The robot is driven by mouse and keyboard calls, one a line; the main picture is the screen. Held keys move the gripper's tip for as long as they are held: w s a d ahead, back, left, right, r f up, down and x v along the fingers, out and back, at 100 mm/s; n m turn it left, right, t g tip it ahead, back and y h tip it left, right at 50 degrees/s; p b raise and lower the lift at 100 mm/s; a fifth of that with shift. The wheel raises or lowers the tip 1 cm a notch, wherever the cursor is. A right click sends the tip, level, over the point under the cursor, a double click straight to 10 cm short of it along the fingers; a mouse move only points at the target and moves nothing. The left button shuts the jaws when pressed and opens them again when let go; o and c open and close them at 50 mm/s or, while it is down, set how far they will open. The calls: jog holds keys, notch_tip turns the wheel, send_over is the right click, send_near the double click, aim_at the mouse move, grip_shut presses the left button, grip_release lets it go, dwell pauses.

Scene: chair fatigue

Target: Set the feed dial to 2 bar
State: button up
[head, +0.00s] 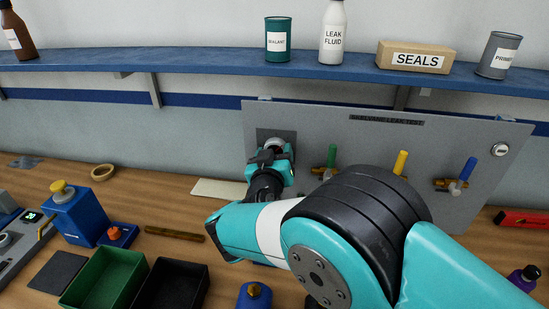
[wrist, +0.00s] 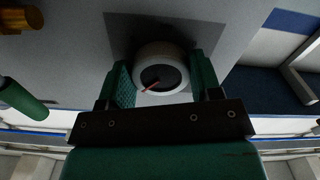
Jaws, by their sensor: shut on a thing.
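The feed dial (wrist: 172,54) is a round pale knob with a dark face and a red pointer, set on a grey plate in the wrist view. The pointer slants, with one end toward the lower left of that picture. My gripper (wrist: 160,70) has a green finger on each side of the dial and is shut on it. In the head view my gripper (head: 271,158) is at the left part of the grey panel (head: 345,118), with the dial (head: 274,143) mostly hidden behind it. I cannot read any scale marks around the dial.
Green (head: 332,155), yellow (head: 401,162) and blue (head: 468,168) valve handles stand on the panel to the right. A small gauge (head: 500,150) is at its right edge. A blue shelf (head: 200,63) runs above. A green bin (head: 105,277) stands on the bench.

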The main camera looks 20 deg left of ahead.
jog(key=shift+d+r+n+b, duration=0.1)
jog(key=shift+n+b, duration=2.05)
jog(key=shift+n, duration=2.05)
jog(key=shift+r+n+b, duration=0.1)
jog(key=shift+n+b, duration=2)
jog(key=shift+n, duration=2.1)
jog(key=o, duration=0.9)
jog(key=shift+s, duration=0.1)
